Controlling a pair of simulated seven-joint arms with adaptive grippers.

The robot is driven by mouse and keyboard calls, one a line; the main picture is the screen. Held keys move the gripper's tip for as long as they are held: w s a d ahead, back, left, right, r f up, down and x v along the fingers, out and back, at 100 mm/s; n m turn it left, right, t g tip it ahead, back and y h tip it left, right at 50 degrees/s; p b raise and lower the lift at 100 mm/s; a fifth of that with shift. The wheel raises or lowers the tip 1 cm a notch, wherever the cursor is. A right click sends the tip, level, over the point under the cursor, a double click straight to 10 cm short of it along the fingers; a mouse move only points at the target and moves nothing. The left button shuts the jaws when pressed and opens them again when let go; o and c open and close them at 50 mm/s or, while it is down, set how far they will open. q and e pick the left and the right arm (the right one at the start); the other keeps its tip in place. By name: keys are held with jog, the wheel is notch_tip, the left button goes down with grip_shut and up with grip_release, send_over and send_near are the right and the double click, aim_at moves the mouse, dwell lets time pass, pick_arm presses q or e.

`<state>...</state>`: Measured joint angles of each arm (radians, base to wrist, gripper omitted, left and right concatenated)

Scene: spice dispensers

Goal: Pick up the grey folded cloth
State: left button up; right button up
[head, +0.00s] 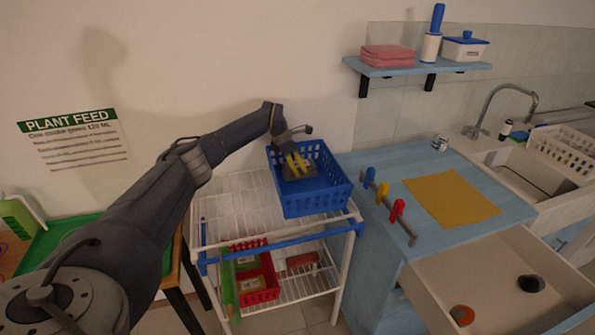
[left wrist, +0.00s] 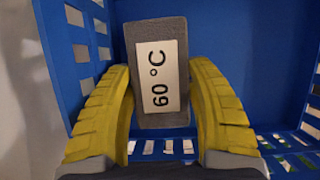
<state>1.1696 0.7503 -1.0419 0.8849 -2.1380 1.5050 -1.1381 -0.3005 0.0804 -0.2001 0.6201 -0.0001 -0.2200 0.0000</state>
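The grey folded cloth (head: 308,170) is inside the blue basket (head: 315,203), and it has a pale label reading "60 °C". In the left wrist view the cloth (left wrist: 159,28) fills the middle, its long side running up the picture. My left gripper (head: 297,161) reaches down into the basket at the cloth. In the left wrist view its yellow fingers (left wrist: 160,85) lie along both long sides of the cloth, with almost no gap. Whether they press on it is unclear. My right gripper is not in view.
The basket walls stand close around my left gripper. The basket is on a white wire rack (head: 228,205), with a red basket (head: 265,292) on the shelf below. To the right are a blue counter with a hook rail (head: 395,215), a yellow cloth (head: 452,199) and an open drawer (head: 445,290).

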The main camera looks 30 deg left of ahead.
pick_arm(q)
jog(key=c, duration=0.4)
jog(key=shift+r, duration=0.1)
jog(key=shift+c, duration=0.2)
jog(key=shift+r, duration=0.15)
